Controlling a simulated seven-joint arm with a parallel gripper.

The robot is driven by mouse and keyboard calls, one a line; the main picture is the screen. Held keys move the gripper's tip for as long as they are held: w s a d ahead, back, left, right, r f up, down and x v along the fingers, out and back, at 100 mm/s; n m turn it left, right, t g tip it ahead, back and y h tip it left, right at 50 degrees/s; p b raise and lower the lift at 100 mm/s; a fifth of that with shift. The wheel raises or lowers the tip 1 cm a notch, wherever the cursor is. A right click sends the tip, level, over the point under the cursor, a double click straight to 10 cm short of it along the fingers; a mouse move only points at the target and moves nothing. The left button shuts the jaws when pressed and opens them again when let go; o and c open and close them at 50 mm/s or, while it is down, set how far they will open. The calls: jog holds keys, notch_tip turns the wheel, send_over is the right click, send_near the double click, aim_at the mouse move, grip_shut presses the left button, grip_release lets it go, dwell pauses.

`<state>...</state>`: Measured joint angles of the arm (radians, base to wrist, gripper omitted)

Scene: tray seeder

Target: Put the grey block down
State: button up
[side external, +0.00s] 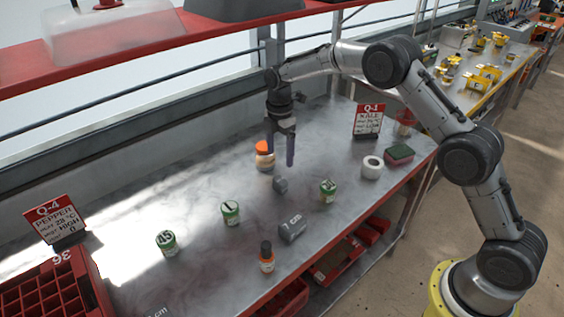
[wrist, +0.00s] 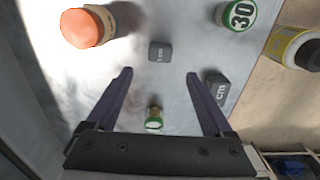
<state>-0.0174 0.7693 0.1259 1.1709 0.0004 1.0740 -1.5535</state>
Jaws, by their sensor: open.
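A small grey block (side external: 280,184) rests on the metal bench below my gripper (side external: 280,158). In the wrist view the small grey block (wrist: 159,51) lies just beyond the fingertips, and nothing is between the fingers of my gripper (wrist: 158,74). The fingers are spread wide, apart from the block. A larger grey block (side external: 292,229) with white "cm" lettering lies nearer the bench's front edge; it also shows in the wrist view (wrist: 217,90), beside the right finger.
An orange-lidded jar (side external: 264,157) stands close behind my gripper. Several green-lidded jars, such as one (side external: 328,190) at right, stand around. A red shelf (side external: 170,45) overhangs the back.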

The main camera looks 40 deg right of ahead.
jog(key=shift+r, duration=0.35)
jog(key=s+r+m+t, duration=0.3)
jog(key=s+r+m, duration=0.6)
jog(key=s+r, duration=1)
jog(key=s+d+f+m+t, duration=0.1)
jog(key=s+m, duration=0.8)
jog(key=s, duration=1.1)
jog(key=shift+s+f+t, duration=0.3)
jog(key=shift+f+t, duration=0.1)
jog(key=shift+t, duration=0.4)
jog(key=shift+o, duration=0.4)
